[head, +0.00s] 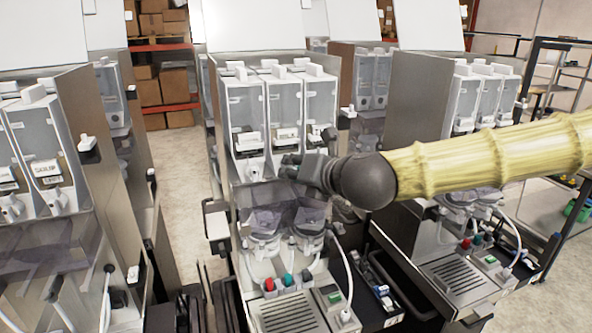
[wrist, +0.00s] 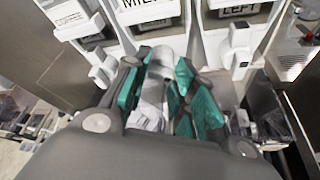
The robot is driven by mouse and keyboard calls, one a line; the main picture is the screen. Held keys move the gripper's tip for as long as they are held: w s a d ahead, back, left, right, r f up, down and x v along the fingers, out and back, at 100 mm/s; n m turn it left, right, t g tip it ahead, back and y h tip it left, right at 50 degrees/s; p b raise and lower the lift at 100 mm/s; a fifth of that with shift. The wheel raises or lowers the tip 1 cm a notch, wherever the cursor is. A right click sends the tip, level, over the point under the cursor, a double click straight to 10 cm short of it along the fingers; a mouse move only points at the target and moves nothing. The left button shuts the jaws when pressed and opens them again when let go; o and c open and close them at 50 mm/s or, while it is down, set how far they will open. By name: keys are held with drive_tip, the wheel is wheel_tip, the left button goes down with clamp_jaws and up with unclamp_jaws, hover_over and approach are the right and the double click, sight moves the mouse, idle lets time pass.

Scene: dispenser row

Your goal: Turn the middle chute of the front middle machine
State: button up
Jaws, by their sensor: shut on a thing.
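The front middle machine (head: 222,165) stands in the centre of the head view, with three clear canisters side by side. Its middle canister (head: 285,105) carries a label reading "MIL…" in the wrist view (wrist: 150,10). The white middle chute (wrist: 150,100) is below that label. My gripper (head: 290,166) reaches in from the right at the canister bottoms. In the wrist view its teal-padded fingers (wrist: 165,92) are on both sides of the middle chute, shut on it. The fingers and gripper body hide part of the chute, and the head view hides it behind my gripper.
The left chute (wrist: 103,72) and right chute (wrist: 236,55) flank my fingers closely. Clear mixing bowls (head: 265,222) and hoses sit below. Neighbouring machines stand left (head: 75,190) and right (head: 425,95), with a floor gap (head: 180,185) at left.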

drive_tip(key=n+t+h+b, duration=0.2)
drive_tip(key=n+b, duration=0.2)
drive_tip(key=n, duration=0.1)
drive_tip(key=a+n+t+h+b, duration=0.1)
drive_tip(key=n+h+b, duration=0.2)
drive_tip(key=n+b, duration=0.2)
drive_tip(key=f+n+t+h+b, duration=0.1)
drive_tip(key=n+t+h+b, duration=0.1)
drive_tip(key=n, duration=0.5)
drive_tip(key=shift+s+a+t+h+b, duration=0.25)
drive_tip(key=shift+h+b, duration=0.35)
drive_tip(key=shift+b, duration=0.6)
drive_tip(key=shift+d+r+n, duration=0.1)
drive_tip(key=shift+n, duration=0.2)
drive_tip(key=o, duration=1)
